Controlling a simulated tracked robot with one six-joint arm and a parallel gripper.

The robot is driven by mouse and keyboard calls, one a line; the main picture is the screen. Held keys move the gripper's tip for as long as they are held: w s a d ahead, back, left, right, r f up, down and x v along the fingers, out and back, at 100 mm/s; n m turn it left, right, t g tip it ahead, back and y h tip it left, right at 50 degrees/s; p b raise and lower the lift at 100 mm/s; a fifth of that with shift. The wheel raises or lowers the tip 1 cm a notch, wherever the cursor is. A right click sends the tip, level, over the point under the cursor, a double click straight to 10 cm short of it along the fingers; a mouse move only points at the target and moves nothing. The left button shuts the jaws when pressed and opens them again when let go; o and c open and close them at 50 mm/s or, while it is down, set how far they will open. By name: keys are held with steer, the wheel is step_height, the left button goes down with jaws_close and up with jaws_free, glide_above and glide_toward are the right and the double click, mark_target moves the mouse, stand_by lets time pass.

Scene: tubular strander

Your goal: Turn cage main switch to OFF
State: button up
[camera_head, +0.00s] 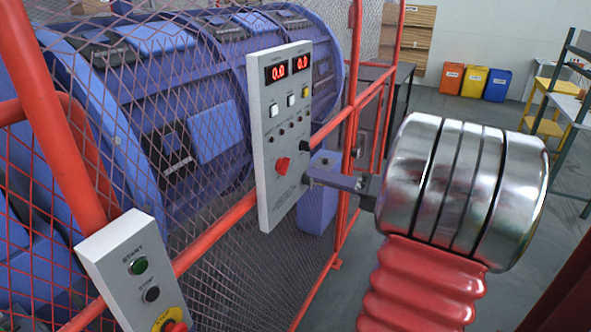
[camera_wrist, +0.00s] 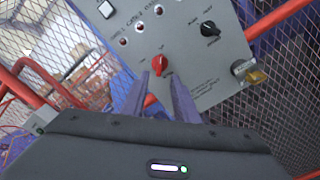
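The red rotary switch (camera_head: 283,165) sits low on a light grey control panel (camera_head: 266,205). In the wrist view the red switch (camera_wrist: 160,65) stands just beyond my fingertips, roughly in line with the gap between them. Its labels are too small to read surely. My gripper (camera_head: 308,178) is close to the panel, right of and slightly below the red switch in the head view. In the wrist view my gripper (camera_wrist: 158,80) has its two fingers apart with nothing between them. I cannot tell whether the fingertips touch the panel.
The panel carries red number displays (camera_head: 275,71), several small buttons and a black rotary switch (camera_wrist: 208,28). A yellow-tipped part (camera_wrist: 256,76) sits at its edge. A red-framed mesh guard (camera_head: 200,270) stands around the blue machine. A START/STOP box (camera_head: 120,245) is at lower left.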

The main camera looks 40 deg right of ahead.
mark_target(283, 166)
steer(key=x, duration=0.7)
steer(key=shift+w, duration=0.4)
steer(key=shift+a+f, duration=0.1)
steer(key=shift+c, duration=0.3)
jaws_close()
